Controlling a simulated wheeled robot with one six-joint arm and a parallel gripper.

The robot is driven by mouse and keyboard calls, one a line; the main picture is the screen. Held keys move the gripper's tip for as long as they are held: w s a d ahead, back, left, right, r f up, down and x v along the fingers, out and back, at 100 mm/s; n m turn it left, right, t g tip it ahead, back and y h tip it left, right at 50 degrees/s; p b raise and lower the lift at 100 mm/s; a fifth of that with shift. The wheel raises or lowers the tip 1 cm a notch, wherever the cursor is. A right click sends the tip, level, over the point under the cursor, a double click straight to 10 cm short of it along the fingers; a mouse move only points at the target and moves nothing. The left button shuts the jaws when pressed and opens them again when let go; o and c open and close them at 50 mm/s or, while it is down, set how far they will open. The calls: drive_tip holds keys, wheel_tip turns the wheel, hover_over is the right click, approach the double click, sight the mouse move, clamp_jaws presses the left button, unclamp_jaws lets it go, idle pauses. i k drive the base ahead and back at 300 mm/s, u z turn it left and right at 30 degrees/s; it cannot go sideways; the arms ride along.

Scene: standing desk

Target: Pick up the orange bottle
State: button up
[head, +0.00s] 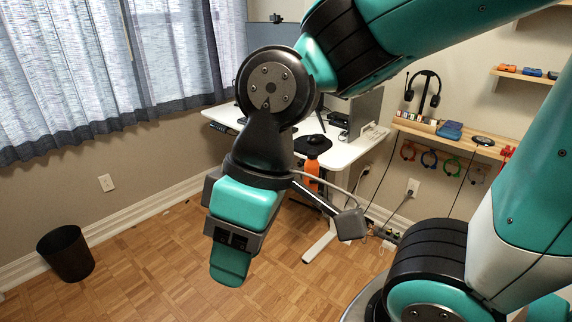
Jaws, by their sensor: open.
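The orange bottle (311,171) shows in the head view behind my arm, near the front edge of the white desk (345,152). My wrist and a grey bracket partly cover it, and its base is hidden. I cannot tell what it stands on. My gripper (231,268) hangs down in the foreground, left of and lower in the picture than the bottle. It is open and apart from the bottle, with nothing seen between its jaws. The far jaw is mostly hidden.
The desk holds a black mouse mat (311,146) and a monitor. A shelf (450,141) with headphones (423,90) is on the right wall, with coloured loops below. Cables hang near the wall outlet. A black bin (66,254) stands at left; the wood floor between is clear.

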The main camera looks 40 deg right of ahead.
sight(312, 164)
drive_tip(key=i, duration=2)
drive_tip(key=z, duration=1.15)
